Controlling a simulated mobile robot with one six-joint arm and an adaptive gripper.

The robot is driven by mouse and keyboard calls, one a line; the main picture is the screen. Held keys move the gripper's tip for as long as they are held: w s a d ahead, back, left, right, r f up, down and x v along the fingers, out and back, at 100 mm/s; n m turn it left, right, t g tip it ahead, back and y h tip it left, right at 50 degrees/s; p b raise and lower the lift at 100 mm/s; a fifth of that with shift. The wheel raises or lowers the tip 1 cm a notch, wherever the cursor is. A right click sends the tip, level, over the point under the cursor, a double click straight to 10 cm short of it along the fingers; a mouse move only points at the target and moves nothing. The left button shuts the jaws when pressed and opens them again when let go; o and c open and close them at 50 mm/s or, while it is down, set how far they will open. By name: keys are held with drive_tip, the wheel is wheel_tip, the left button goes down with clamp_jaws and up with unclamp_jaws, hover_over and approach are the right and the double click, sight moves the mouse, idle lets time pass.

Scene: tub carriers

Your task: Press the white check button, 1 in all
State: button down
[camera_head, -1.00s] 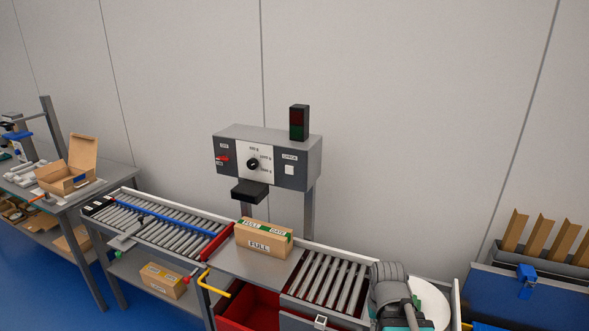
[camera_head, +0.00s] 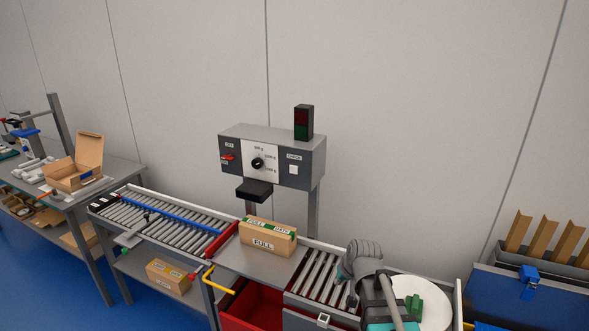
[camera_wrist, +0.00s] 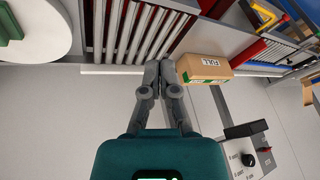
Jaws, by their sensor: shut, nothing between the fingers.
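The white check button (camera_head: 293,169) is a small pale square under a CHECK label, on the right part of the grey control box (camera_head: 313,155). The box also shows at the lower right of the wrist view (camera_wrist: 290,152), where I cannot make out the button. My gripper (camera_wrist: 167,62) is shut and empty in the wrist view, its fingertips together. It is apart from the control box, over the area by the rollers and the carton. In the head view my arm is at the lower right, below and right of the button, and the fingertips are hard to make out.
A carton marked FULL (camera_head: 267,238) sits on the conveyor below the box. A black ledge (camera_head: 254,190) juts out under the panel. A dark signal lamp (camera_head: 303,122) stands on top. A white round plate (camera_head: 432,301) is at the lower right. The wall behind is bare.

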sight(294, 170)
drive_tip(key=w+a+r+m+t+y+p, duration=0.1)
drive_tip(key=w+a+r+t+y+p, duration=0.1)
drive_tip(key=w+a+r+t, duration=0.3)
drive_tip(key=w+a+r+m+t+y+p, duration=0.2)
drive_tip(key=w+a+r+t, duration=0.3)
drive_tip(key=w+a+r, duration=0.8)
drive_tip(key=w+a, duration=0.2)
drive_tip(key=w, duration=0.3)
drive_tip(key=shift+w+a+r+t+y, duration=0.15)
drive_tip(key=shift+a+r+t+y, duration=0.15)
drive_tip(key=shift+r+t, duration=0.1)
drive_tip(key=shift+w, duration=0.15)
drive_tip(key=shift+w+d+f, duration=0.1)
drive_tip(key=shift+w+d, duration=0.35)
drive_tip(key=shift+w, duration=0.85)
drive_tip(key=shift+w+d+r, duration=0.1)
drive_tip(key=shift+w+d, duration=0.4)
drive_tip(key=shift+w, duration=0.75)
drive_tip(key=shift+w+d+f, duration=0.1)
drive_tip(key=shift+w+d, duration=0.35)
drive_tip(key=shift+w, duration=0.85)
drive_tip(key=shift+w+d, duration=0.1)
drive_tip(key=shift+w, duration=0.05)
drive_tip(key=shift+w, duration=0.1)
drive_tip(key=shift+w+d, duration=0.15)
drive_tip(key=shift+w, duration=0.15)
